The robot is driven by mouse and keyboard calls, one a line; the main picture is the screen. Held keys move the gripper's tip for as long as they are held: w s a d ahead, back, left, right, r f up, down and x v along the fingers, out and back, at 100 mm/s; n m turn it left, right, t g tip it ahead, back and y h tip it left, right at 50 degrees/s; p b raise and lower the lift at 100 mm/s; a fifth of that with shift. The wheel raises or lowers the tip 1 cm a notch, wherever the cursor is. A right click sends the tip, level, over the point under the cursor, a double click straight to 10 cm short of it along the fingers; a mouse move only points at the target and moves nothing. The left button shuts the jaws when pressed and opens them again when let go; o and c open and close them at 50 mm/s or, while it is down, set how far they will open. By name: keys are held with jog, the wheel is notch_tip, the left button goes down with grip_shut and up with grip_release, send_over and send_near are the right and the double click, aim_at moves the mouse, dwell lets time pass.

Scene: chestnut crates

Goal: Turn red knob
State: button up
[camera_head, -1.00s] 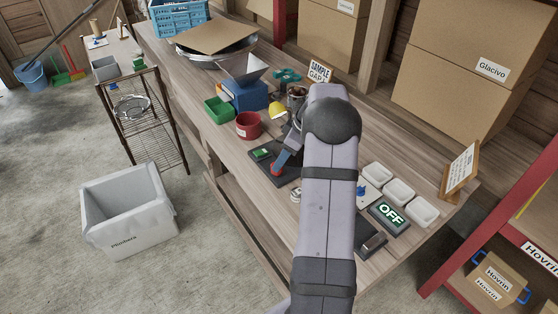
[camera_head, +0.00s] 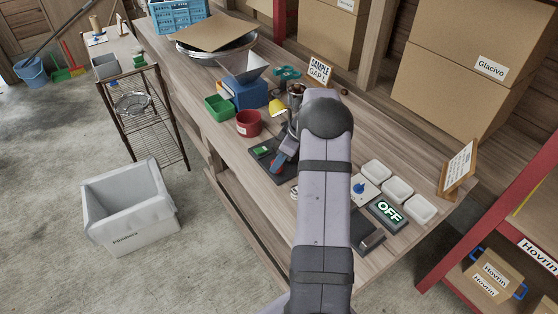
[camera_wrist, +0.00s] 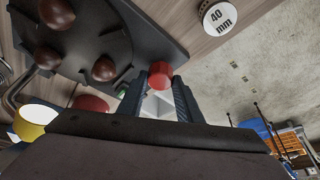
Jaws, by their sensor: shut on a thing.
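The red knob (camera_wrist: 160,74) is small and faceted. In the wrist view it sits between the tips of my two fingers, near the edge of a dark plate. My gripper (camera_wrist: 159,86) is shut on it. In the head view my gripper (camera_head: 283,158) is low over a dark panel (camera_head: 258,158) with a green light, and the red of the knob (camera_head: 277,167) shows just at the fingertips. My arm hides part of that area. Any mark showing the knob's angle is too small to tell.
A red cup (camera_head: 248,124), green bin (camera_head: 217,109) and blue box with a hopper (camera_head: 248,94) stand left of my arm. White trays (camera_head: 397,190) and a display reading OFF (camera_head: 386,212) lie to the right. Brown balls (camera_wrist: 56,14) sit in a dark round holder close by.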

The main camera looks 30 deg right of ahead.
jog(key=shift+m+b, duration=0.3)
jog(key=shift+b, duration=0.1)
jog(key=shift+f+m+t+h+b, duration=0.1)
jog(key=shift+m+t+h+b, duration=0.2)
jog(key=shift+m+b, duration=0.55)
jog(key=shift+a+m+h+b, duration=0.2)
jog(key=shift+m+h+b, duration=0.3)
jog(key=shift+m+b, duration=0.55)
jog(key=m, duration=0.1)
jog(key=m+h+p, duration=0.1)
jog(key=m, duration=0.1)
jog(key=shift+a+r+m, duration=0.1)
jog(key=shift+r+m, duration=0.2)
jog(key=shift+m+h+p, duration=0.6)
jog(key=shift+m+p, duration=0.35)
jog(key=shift+m, duration=0.25)
jog(key=shift+f, duration=0.1)
jog(key=o, duration=1)
